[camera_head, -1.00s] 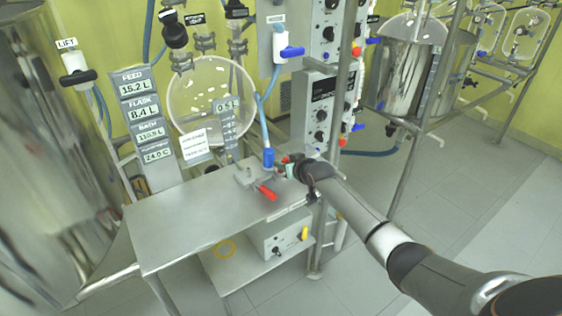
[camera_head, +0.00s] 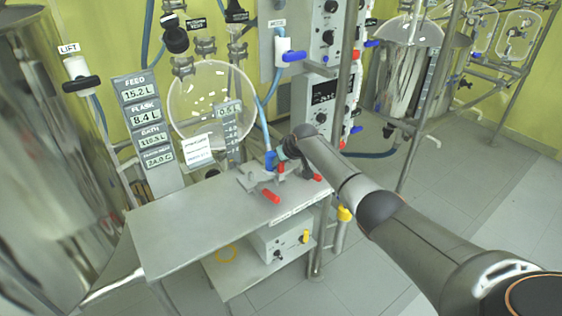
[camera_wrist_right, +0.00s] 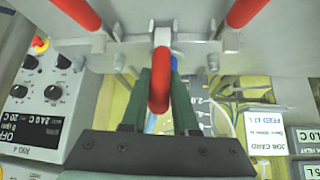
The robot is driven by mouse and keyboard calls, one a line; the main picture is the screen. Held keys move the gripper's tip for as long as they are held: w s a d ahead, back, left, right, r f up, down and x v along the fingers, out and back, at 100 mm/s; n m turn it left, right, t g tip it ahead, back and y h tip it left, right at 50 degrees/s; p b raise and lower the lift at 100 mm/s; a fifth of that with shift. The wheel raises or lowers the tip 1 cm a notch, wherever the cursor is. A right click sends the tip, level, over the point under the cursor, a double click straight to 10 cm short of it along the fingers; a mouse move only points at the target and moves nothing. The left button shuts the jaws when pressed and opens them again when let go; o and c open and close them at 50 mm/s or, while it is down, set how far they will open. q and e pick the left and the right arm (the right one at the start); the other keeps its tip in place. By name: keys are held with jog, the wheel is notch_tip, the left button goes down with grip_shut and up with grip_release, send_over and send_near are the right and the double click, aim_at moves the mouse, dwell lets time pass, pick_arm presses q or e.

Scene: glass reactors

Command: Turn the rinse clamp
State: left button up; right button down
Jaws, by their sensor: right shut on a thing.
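The rinse clamp is a grey metal fixture (camera_head: 255,180) on the steel bench, with red-tipped handles. One red handle (camera_head: 271,196) points to the front of the bench and another red end (camera_head: 318,178) shows on the right. A third, upright red handle (camera_head: 281,168) is below my right gripper (camera_head: 283,158). In the right wrist view, the green fingers of my right gripper (camera_wrist_right: 158,90) are closed on either side of this red handle (camera_wrist_right: 160,82). Two more red handles (camera_wrist_right: 76,12) (camera_wrist_right: 246,10) lie beyond it. My left gripper is out of view.
The steel bench (camera_head: 190,225) is mostly clear on its left. A round glass vessel (camera_head: 205,90) is behind.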

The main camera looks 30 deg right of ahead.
jog(key=c, duration=0.7)
grip_release()
jog(key=shift+p+v, duration=0.5)
jog(key=shift+v, duration=0.3)
jog(key=p+v, duration=0.1)
jog(key=v, duration=1)
jog(key=shift+w, duration=0.1)
